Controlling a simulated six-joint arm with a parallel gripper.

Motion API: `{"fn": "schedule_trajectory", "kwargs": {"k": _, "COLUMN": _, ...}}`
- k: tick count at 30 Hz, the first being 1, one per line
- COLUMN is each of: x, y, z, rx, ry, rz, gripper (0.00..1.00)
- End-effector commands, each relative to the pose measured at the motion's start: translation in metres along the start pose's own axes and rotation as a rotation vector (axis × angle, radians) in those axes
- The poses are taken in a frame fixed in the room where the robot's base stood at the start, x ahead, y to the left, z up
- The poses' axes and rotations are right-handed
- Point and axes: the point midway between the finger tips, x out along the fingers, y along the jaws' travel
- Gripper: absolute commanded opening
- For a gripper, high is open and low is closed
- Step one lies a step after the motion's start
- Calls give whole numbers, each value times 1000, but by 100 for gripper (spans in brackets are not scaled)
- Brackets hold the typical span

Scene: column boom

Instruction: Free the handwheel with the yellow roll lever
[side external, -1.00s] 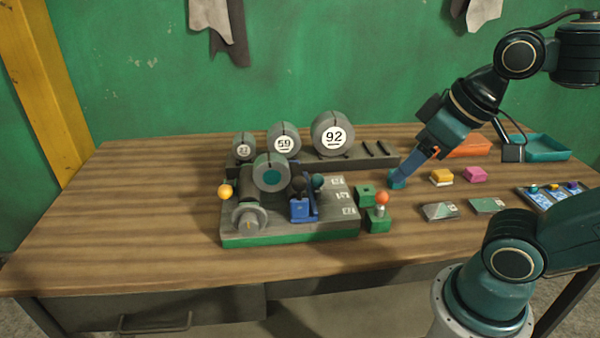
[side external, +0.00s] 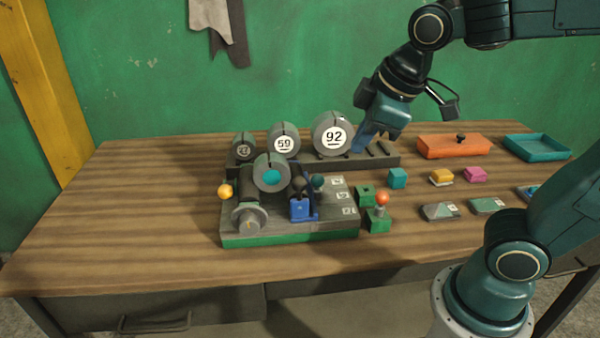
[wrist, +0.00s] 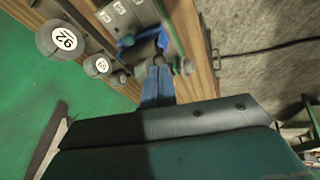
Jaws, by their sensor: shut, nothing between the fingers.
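The yellow roll lever, a yellow-orange ball knob (side external: 225,191), stands at the left end of the grey-and-green fixture (side external: 290,239) in the side view. The grey handwheel (side external: 249,216) is at the fixture's front left, just below and right of that knob. A grey roll with a teal core (side external: 270,173) sits behind it. My gripper (side external: 362,146) has blue fingers and is shut and empty. It is in front of or above the rack at the right of the 92 roll, well away from the yellow knob. The fingers (wrist: 157,85) also show in the wrist view.
Rolls marked 59 (side external: 284,140) and 92 (side external: 333,133) stand on a rack behind the fixture. A blue clamp (side external: 301,208) and an orange-red knob (side external: 383,197) are at the right. Small blocks, an orange box (side external: 453,146) and a teal tray (side external: 538,147) lie further right. The table's left is clear.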

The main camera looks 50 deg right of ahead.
Motion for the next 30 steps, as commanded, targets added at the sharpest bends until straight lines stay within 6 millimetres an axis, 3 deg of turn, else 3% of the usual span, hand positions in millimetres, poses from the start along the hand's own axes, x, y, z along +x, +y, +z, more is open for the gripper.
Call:
{"fn": "schedule_trajectory", "kwargs": {"k": 15, "x": 50, "y": 1, "z": -81, "rx": -554, "ry": -81, "rz": 19, "gripper": 0}}
{"fn": "schedule_trajectory", "kwargs": {"k": 30, "x": 113, "y": -30, "z": -150, "rx": -1108, "ry": -175, "rz": 35, "gripper": 0}}
